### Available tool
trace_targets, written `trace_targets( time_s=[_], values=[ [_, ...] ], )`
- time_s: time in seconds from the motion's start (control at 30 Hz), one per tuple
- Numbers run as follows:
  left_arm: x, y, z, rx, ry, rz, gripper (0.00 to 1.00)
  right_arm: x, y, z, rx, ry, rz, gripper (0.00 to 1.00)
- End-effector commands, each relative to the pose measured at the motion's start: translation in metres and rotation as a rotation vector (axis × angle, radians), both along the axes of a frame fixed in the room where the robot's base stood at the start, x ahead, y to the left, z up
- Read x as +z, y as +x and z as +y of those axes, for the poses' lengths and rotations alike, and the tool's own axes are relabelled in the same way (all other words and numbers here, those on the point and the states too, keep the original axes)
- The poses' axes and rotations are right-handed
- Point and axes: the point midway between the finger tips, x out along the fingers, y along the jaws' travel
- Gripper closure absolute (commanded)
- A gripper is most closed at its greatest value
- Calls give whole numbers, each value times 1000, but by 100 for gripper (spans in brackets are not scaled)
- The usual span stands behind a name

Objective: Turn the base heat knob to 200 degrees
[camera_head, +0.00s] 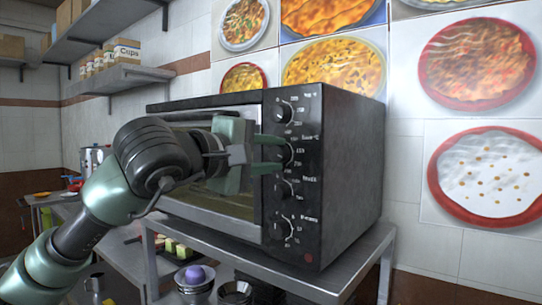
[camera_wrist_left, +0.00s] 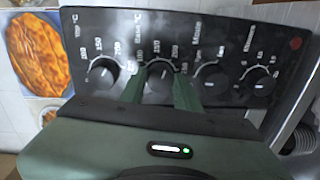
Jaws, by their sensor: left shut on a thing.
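A black countertop oven (camera_head: 345,170) stands on a metal table, with a column of knobs on its front panel. The base heat knob (camera_head: 287,154) is second from the top. It also shows in the left wrist view (camera_wrist_left: 158,79), below the "Base °C" label, between the top heat knob (camera_wrist_left: 102,73) and the mode knob (camera_wrist_left: 211,79). My left gripper (camera_head: 276,154) has its green fingers on either side of the base knob, shut on it. Its fingers also show in the left wrist view (camera_wrist_left: 159,92). The fingers partly hide the knob, and I cannot read its exact setting. My right gripper is out of view.
The minutes knob (camera_head: 284,229) is lowest on the panel. The metal table (camera_head: 344,277) has bowls on the shelf below. A wall shelf (camera_head: 122,79) with boxes is at the left. A stockpot (camera_head: 92,158) stands behind my left arm.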

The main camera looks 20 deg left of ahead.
Motion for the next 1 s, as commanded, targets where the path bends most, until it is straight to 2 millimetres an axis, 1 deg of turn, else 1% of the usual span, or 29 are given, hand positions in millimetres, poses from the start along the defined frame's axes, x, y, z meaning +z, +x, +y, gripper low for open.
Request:
trace_targets(
  time_s=[0.2,0.4,0.97,1.0],
  values=[
    [-2,0,-1,-1,123,-41,100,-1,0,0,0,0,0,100],
    [-2,0,-1,0,190,-64,100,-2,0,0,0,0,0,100],
    [-3,0,-1,-1,217,-73,100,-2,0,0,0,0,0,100],
    [-3,0,-1,-1,217,-73,63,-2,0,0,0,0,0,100]
  ],
)
